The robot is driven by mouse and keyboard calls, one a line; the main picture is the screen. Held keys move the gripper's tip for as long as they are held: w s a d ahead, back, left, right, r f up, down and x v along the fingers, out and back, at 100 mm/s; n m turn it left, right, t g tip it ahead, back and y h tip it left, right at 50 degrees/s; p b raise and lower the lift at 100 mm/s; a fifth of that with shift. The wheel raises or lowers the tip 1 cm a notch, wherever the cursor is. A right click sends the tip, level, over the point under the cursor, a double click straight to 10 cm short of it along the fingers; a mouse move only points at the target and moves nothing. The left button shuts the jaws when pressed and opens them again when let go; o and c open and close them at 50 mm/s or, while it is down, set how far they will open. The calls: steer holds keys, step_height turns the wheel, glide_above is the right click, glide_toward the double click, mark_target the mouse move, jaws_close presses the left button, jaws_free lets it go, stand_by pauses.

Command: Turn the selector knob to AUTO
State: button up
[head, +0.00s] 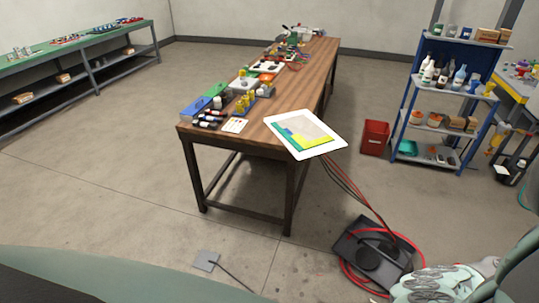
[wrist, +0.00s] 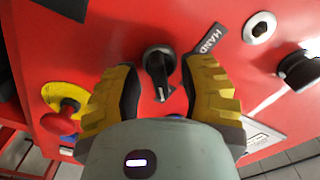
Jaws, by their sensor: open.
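The black selector knob (wrist: 158,62) sits on a red panel (wrist: 105,35) in the wrist view. Its grip bar runs roughly up and down in the picture, with a small light mark near the lower end. A dark label reading HAND (wrist: 209,40) lies to its upper right. No AUTO label can be read. My gripper (wrist: 160,78) is open, its two yellow and black fingers on either side of the knob. I cannot tell whether either finger touches it. The knob cannot be made out in the head view.
A red mushroom button (wrist: 64,115) on a yellow plate is left of my fingers. A round metal-ringed fitting (wrist: 260,27) and another black knob (wrist: 300,70) are to the right. The head view shows a wooden table (head: 260,125), a blue shelf (head: 405,115) and a red bin (head: 375,137).

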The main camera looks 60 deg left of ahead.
steer(key=shift+s+a, duration=0.15)
steer(key=shift+a, duration=0.35)
steer(key=v, duration=1.1)
steer(key=shift+s+d, duration=0.1)
steer(key=shift+s, duration=0.1)
